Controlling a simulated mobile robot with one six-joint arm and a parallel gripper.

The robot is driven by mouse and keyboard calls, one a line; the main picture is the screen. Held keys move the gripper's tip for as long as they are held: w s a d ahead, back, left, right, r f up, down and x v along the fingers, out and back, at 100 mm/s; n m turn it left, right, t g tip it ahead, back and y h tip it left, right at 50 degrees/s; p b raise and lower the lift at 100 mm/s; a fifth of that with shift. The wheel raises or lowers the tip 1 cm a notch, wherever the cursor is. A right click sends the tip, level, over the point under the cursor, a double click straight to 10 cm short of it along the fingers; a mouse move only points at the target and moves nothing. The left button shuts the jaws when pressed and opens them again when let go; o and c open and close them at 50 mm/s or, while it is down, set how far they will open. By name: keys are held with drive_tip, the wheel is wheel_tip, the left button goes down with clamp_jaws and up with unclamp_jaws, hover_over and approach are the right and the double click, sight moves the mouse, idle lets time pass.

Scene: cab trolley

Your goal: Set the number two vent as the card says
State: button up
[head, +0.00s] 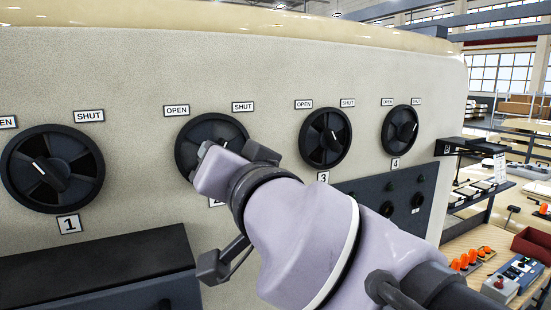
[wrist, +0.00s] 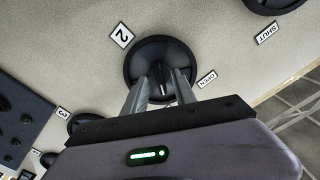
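The number two vent (head: 183,160) is a round black dial on the cream panel. An OPEN label (head: 177,111) sits at its upper left and a SHUT label (head: 243,106) at its upper right. My gripper (head: 204,150) is at the dial's front and hides its middle and most of its number plate. In the wrist view, the vent (wrist: 137,62) and its 2 plate (wrist: 122,35) show. The two fingers of my gripper (wrist: 165,75) stand apart, on either side of the vent's central knob. I cannot tell whether they touch it.
Vent 1 (head: 52,168) has its white mark toward OPEN. Vent 3 (head: 326,137) and vent 4 (head: 400,131) have marks toward SHUT. A dark ledge (head: 95,262) juts out below vent 1. A dark panel with small knobs (head: 432,192) lies below vents 3 and 4.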

drive_tip(key=p+v, duration=0.7)
drive_tip(key=v, duration=0.5)
drive_tip(key=d+f+g+h+b, duration=0.2)
drive_tip(key=f+b, duration=1)
drive_tip(key=f, duration=0.6)
drive_tip(key=d+f+g+h+b, duration=0.1)
drive_tip(key=d+f+g+b, duration=0.15)
drive_tip(key=f+b, duration=1.25)
drive_tip(key=s+d+f+m+g+h+b, duration=0.1)
drive_tip(key=s+d+f+b, duration=0.1)
drive_tip(key=f, duration=0.8)
drive_tip(key=s+d+f+m+g+h+b, duration=0.2)
drive_tip(key=d+f+b, duration=0.3)
drive_tip(key=f, duration=0.6)
drive_tip(key=s+d+f+m+g+h+b, duration=0.1)
drive_tip(key=d+f+b, duration=0.3)
drive_tip(key=f, duration=0.6)
drive_tip(key=shift+s+f+m+g+h+b, duration=0.3)
drive_tip(key=shift+s+f+g+b, duration=0.15)
drive_tip(key=shift+s+b, duration=0.55)
